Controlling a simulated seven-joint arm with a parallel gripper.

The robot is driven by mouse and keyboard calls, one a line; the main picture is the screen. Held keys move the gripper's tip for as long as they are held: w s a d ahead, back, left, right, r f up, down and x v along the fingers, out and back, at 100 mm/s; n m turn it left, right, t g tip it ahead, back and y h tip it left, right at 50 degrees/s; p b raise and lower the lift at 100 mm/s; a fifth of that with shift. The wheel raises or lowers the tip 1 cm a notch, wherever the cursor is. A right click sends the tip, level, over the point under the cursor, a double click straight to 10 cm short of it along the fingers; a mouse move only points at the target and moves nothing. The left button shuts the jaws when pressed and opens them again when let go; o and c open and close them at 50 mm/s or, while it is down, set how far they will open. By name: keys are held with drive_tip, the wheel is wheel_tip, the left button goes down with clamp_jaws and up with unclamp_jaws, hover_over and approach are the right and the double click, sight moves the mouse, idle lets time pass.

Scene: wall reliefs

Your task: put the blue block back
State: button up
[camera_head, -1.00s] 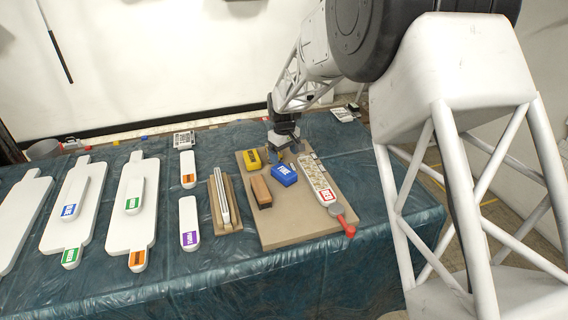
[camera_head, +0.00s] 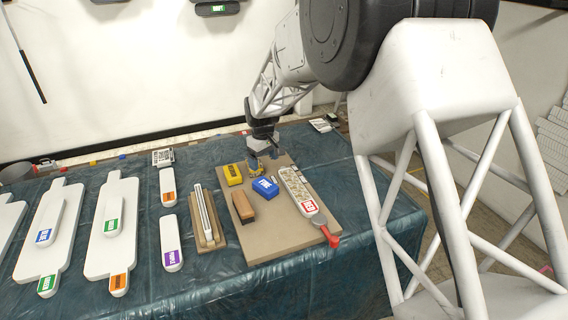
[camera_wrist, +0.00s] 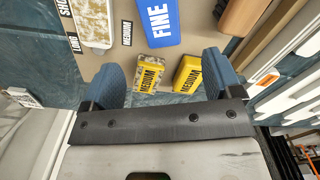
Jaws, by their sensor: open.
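The blue block (camera_head: 264,187), marked FINE, lies on the beige board (camera_head: 290,222), in front of my gripper. It also shows at the top of the wrist view (camera_wrist: 155,20), partly cut off. My gripper (camera_head: 262,152) is above the back part of the board. In the wrist view its two blue fingers (camera_wrist: 162,76) are spread apart with nothing held. Between and beyond them show two yellow MEDIUM blocks, one with a grainy face (camera_wrist: 148,73) and one plainer (camera_wrist: 187,73). A small MEDIUM label (camera_wrist: 127,33) is on the board.
A wooden-sided block (camera_head: 243,206) stands left of the blue block. A long speckled piece with a red label (camera_head: 298,192) lies on its right. A wooden holder (camera_head: 208,217) with white strips stands left of the board. White paddle boards (camera_head: 112,218) cover the table's left.

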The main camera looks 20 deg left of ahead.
idle(0.3)
drive_tip(key=s+d+r+m, duration=0.25)
drive_tip(key=d+r, duration=0.35)
drive_tip(key=d, duration=0.6)
drive_tip(key=s+d+r+m+t, duration=0.15)
drive_tip(key=s+d+r, duration=0.25)
drive_tip(key=d+r, duration=0.55)
drive_tip(key=s+d+r+m, duration=0.3)
drive_tip(key=s+d, duration=0.1)
drive_tip(key=d, duration=1.1)
drive_tip(key=s+d+m, duration=0.3)
drive_tip(key=s+d, duration=0.7)
drive_tip(key=s, duration=0.4)
drive_tip(key=s+d+m+t, duration=0.1)
drive_tip(key=s+d+m, duration=0.2)
drive_tip(key=s+d, duration=0.8)
drive_tip(key=s, duration=0.3)
drive_tip(key=shift+d+f+m, duration=0.25)
drive_tip(key=shift+d+m, duration=0.05)
drive_tip(key=shift+m, duration=0.1)
